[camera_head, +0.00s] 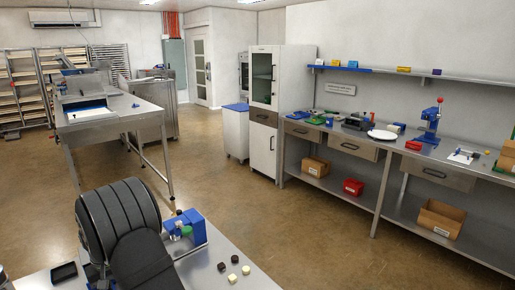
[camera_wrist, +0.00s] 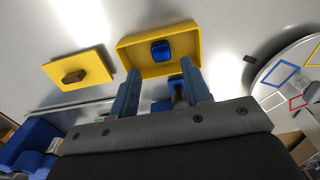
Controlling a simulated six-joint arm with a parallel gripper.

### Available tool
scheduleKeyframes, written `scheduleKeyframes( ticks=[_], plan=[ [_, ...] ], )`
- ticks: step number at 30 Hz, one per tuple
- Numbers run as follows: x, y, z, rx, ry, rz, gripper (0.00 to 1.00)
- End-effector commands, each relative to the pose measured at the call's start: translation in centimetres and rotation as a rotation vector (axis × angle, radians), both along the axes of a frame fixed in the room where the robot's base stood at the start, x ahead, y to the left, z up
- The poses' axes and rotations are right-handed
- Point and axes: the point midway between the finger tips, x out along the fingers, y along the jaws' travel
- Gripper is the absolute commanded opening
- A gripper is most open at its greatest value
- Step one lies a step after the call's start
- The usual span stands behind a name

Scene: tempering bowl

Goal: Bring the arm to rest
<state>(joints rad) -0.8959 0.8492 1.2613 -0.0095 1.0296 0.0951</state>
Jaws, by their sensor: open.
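My gripper (camera_wrist: 160,69) shows in the wrist view with its two blue-grey fingers apart and nothing held between them. Just beyond the fingertips is an open yellow box (camera_wrist: 128,53) with a blue piece (camera_wrist: 161,51) inside. The fingers overlap the box's near edge in the picture; I cannot tell whether they touch it. A yellow lid (camera_wrist: 95,66) with a brown knob lies to the left of the box. In the head view my dark arm fills the lower left, and I cannot make out the gripper there.
A round plate with coloured square outlines (camera_wrist: 270,88) is at the right in the wrist view. In the head view, a blue device (camera_head: 195,229), small dark and pale pieces (camera_head: 233,278) and a black tray (camera_head: 64,274) are close to my arm. Open floor (camera_head: 250,200) lies beyond.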

Motion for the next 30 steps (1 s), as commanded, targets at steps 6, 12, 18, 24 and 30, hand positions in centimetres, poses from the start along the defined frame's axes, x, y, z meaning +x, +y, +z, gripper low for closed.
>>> scheduleKeyframes(
  ticks=[6,12,18,24,30],
  plan=[
    [1.4,-4.0,2.2,-0.001,0.001,-0.005,0.44],
    [2.5,-7.2,4.3,-0.002,0.001,-0.005,0.44],
    [3.6,-10.5,6.4,-0.001,0.0,-0.006,0.44],
    [4.8,-9.4,6.7,-0.003,0.003,0.144,0.44],
    [6.0,-7.7,6.8,-0.004,0.004,0.317,0.44]
  ],
)
